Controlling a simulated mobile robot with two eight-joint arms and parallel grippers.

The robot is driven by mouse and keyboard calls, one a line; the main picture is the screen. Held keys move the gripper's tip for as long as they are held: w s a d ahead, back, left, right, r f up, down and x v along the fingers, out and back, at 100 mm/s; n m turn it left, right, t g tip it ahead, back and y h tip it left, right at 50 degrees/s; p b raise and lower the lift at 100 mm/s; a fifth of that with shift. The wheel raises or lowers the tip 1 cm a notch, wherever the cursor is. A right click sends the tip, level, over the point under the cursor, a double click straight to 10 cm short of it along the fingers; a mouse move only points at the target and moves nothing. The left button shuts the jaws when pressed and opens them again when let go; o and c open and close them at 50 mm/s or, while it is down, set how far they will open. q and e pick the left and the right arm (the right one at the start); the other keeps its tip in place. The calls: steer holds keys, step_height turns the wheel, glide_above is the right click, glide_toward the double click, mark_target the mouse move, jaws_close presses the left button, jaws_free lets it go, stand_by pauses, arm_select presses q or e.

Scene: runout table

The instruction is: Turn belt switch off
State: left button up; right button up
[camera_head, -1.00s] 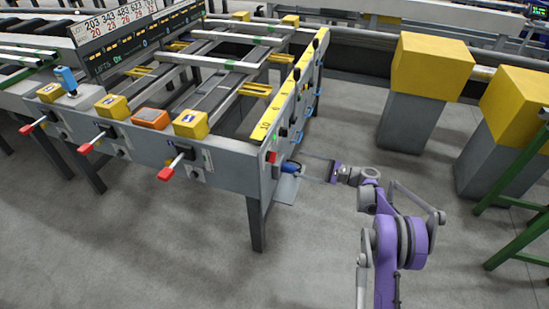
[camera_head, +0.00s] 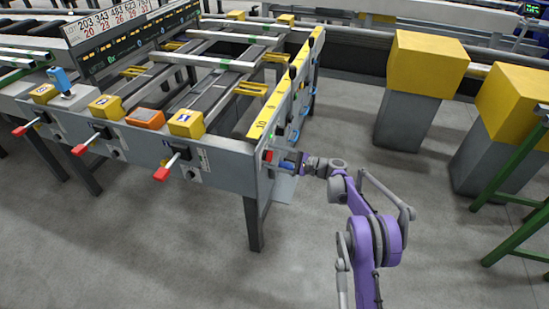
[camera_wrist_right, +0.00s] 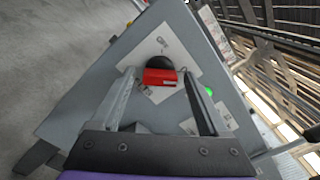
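The belt switch is likely the red handle on a round black dial (camera_wrist_right: 160,76), set on a pale plate on the table's end panel. In the head view a red part shows at the panel's corner (camera_head: 268,156). My right gripper (camera_wrist_right: 159,75) is open, with one finger on each side of the red handle and gaps showing. Whether the fingertips reach past the handle's front is hard to tell. In the head view my right gripper (camera_head: 288,160) is close to the end panel, its fingers small and partly hidden. My left gripper is not in view.
A green button (camera_wrist_right: 209,91) sits beside the switch plate. A blue part (camera_head: 287,165) is by the gripper. Red-tipped levers (camera_head: 160,174) stick out along the front panel (camera_head: 228,176). Yellow-topped posts (camera_head: 428,62) stand to the right. The floor between is clear.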

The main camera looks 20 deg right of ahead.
jaws_close()
steer(key=shift+n, duration=0.3)
steer(key=n, duration=1.7)
steer(key=shift+n, duration=0.3)
stand_by(0.3)
steer(key=shift+o, duration=0.8)
jaws_free()
